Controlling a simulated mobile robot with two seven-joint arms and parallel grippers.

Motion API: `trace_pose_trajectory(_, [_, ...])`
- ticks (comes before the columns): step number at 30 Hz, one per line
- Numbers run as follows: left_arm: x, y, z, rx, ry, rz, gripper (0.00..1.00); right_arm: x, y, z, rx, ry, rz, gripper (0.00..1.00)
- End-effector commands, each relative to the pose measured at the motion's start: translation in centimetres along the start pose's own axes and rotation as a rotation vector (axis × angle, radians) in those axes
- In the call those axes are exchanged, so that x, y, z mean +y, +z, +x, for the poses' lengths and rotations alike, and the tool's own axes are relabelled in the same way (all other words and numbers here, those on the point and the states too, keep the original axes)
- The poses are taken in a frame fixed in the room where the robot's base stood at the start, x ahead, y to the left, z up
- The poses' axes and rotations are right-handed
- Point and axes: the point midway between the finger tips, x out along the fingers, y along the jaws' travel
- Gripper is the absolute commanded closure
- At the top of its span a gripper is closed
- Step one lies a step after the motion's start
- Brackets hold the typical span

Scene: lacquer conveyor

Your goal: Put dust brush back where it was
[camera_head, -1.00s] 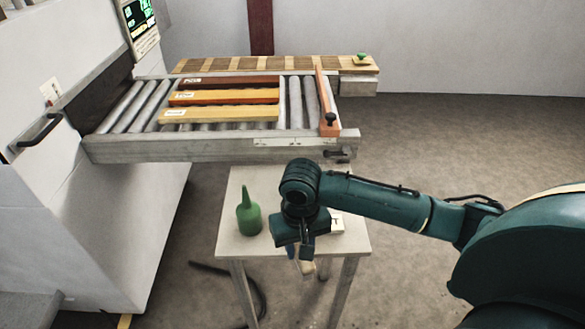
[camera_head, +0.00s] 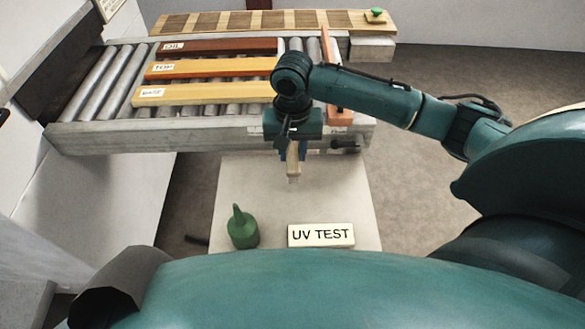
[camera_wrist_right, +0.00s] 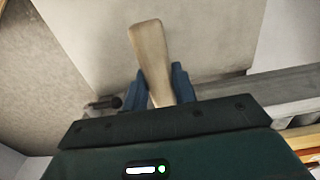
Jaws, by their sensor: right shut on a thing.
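My right gripper (camera_head: 293,148) is shut on the dust brush (camera_head: 293,167) and holds it, pale wooden end downward in the head view, by the conveyor's near edge and the far part of the small table (camera_head: 300,190). In the right wrist view the brush's wooden part (camera_wrist_right: 150,50) sticks out from between the blue fingers of the gripper (camera_wrist_right: 160,84). The bristles cannot be made out. My left gripper is not in view.
A green bottle (camera_head: 242,229) and a "UV TEST" block (camera_head: 321,235) stand on the table's near part; the table between them and the conveyor is clear. The roller conveyor (camera_head: 210,133) carries labelled wooden strips (camera_head: 205,93). A sample board (camera_head: 260,21) lies behind.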

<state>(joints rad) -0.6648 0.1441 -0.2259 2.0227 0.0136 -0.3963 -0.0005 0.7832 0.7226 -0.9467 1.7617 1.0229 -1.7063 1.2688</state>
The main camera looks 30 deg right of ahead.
Motion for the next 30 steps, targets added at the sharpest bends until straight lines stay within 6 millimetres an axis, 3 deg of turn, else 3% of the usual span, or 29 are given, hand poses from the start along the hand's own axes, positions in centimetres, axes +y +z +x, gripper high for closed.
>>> trace_pose_trajectory(3, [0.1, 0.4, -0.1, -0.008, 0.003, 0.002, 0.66, 0.0, 0.0, 2.1, -0.001, 0.002, 0.0, 0.91])
trace_pose_trajectory(10, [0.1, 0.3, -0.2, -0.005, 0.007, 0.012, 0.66, 0.0, 0.0, 4.0, 0.0, 0.001, -0.002, 0.91])
trace_pose_trajectory(15, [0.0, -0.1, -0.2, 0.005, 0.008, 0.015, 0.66, 0.0, 0.1, 6.4, 0.0, 0.001, -0.002, 0.91])
trace_pose_trajectory(27, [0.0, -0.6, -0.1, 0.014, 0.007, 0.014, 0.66, 0.0, 0.0, 7.1, 0.001, -0.001, -0.001, 0.91])
trace_pose_trajectory(28, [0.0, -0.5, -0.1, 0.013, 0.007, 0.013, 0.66, 0.0, 0.0, 7.2, 0.002, -0.001, -0.002, 0.71])
trace_pose_trajectory(30, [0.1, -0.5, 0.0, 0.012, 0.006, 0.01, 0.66, 0.0, 0.0, 7.1, 0.002, -0.001, -0.002, 0.66])
